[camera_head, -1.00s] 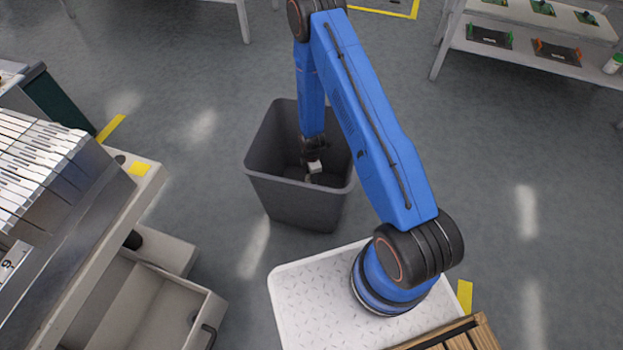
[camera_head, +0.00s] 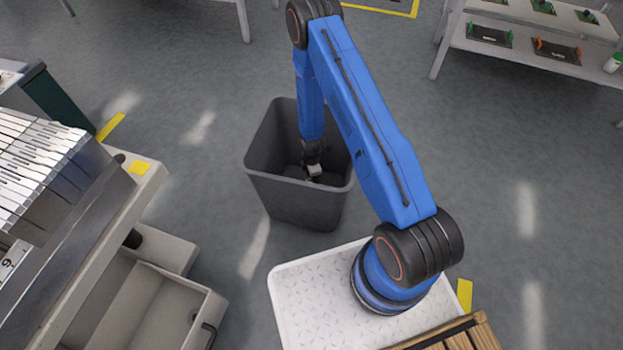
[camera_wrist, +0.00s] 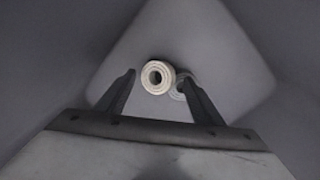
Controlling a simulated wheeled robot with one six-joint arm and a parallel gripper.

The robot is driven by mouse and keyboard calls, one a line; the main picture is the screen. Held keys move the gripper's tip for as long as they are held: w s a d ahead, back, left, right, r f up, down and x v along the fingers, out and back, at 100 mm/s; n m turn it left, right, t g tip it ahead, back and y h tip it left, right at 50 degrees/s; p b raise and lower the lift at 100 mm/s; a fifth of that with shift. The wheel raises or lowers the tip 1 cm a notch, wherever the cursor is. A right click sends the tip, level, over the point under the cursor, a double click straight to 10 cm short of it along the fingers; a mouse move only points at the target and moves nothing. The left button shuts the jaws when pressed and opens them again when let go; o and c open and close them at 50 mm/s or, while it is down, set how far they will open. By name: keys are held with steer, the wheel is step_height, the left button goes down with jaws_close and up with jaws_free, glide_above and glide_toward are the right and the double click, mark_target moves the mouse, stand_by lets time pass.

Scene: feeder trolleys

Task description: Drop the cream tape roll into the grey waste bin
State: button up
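The grey waste bin (camera_head: 290,205) stands on the floor left of my base. My gripper (camera_head: 313,178) is down inside its mouth, small and partly shaded in the head view. In the wrist view my gripper (camera_wrist: 156,78) has its two fingers spread apart. The cream tape roll (camera_wrist: 155,77) shows between the fingertips with its hole facing the camera. It appears beyond the tips, over the bin's floor, with a gap to the left finger. I cannot tell whether it rests on the floor. A paler round shape (camera_wrist: 181,86) is partly hidden by the right finger.
The bin's walls surround my gripper closely. A feeder trolley (camera_head: 140,190) with an open drawer (camera_head: 150,310) stands at the left. A shelf rack (camera_head: 530,62) stands at the upper right. The floor between is clear.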

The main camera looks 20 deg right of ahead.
steer(key=shift+r, duration=0.1)
steer(key=s+d+r+m+t, duration=0.1)
steer(key=s+r+m, duration=0.15)
steer(key=r, duration=1.35)
steer(key=s+d+r+m, duration=0.1)
steer(key=r+m, duration=0.2)
steer(key=r, duration=1.4)
steer(key=s+d+r+m+t, duration=0.1)
steer(key=r+m, duration=0.2)
steer(key=r, duration=1.3)
steer(key=s+d+r+m+t, duration=0.1)
steer(key=s+r+m, duration=0.3)
steer(key=s+r, duration=0.85)
steer(key=s+r+m+t, duration=0.1)
steer(key=s+r, duration=0.3)
steer(key=s, duration=0.4)
steer(key=s+d+r+m, duration=0.1)
steer(key=s+r+m, duration=0.3)
steer(key=s, duration=0.4)
steer(key=shift+d+m+t, duration=0.25)
steer(key=shift+m+t, duration=0.1)
steer(key=shift+t, duration=0.05)
steer(key=shift+s, duration=0.1)
